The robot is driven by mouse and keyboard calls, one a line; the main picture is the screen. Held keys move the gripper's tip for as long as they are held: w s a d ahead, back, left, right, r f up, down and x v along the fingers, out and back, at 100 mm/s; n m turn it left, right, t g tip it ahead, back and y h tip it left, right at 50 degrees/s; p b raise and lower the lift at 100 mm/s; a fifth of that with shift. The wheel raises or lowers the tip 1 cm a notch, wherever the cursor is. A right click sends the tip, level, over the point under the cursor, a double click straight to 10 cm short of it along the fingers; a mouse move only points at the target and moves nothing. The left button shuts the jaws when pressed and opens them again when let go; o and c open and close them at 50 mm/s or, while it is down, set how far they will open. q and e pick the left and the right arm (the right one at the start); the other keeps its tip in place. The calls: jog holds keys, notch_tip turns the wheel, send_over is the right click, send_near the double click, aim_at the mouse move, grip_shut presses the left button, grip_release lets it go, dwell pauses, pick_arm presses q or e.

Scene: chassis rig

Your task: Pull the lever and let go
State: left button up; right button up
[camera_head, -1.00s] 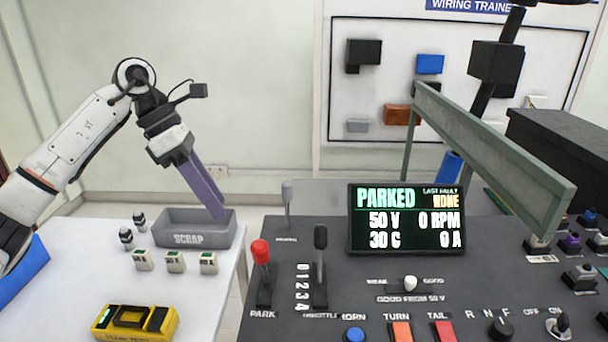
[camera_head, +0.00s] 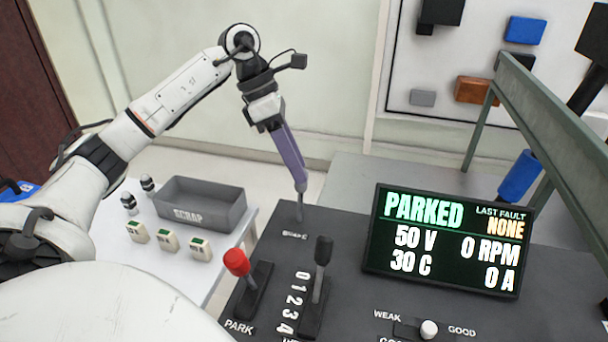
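A small grey lever (camera_head: 299,210) stands upright at the back left of the dark console (camera_head: 345,208), behind a small label too blurred to read. My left gripper (camera_head: 300,184) points down at its top, its long purple fingers overlapping the lever's head in the picture. The fingers line up one behind the other, so I cannot tell whether they are open or shut on the head. A red-knobbed PARK lever (camera_head: 238,264) and a black throttle lever (camera_head: 321,255) stand closer, apart from the gripper. My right gripper is not in view.
A display (camera_head: 450,238) reads PARKED, 50 V, 0 RPM, 30 C, 0 A, last fault NONE. A grey SCRAP bin (camera_head: 212,203) stands on the white table left of the console. A green-grey rail (camera_head: 545,120) rises at the right.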

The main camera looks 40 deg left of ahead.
aim_at(301, 196)
pick_arm(q)
jog(key=shift+x, duration=1.8)
jog(key=shift+w+r, duration=0.1)
grip_shut()
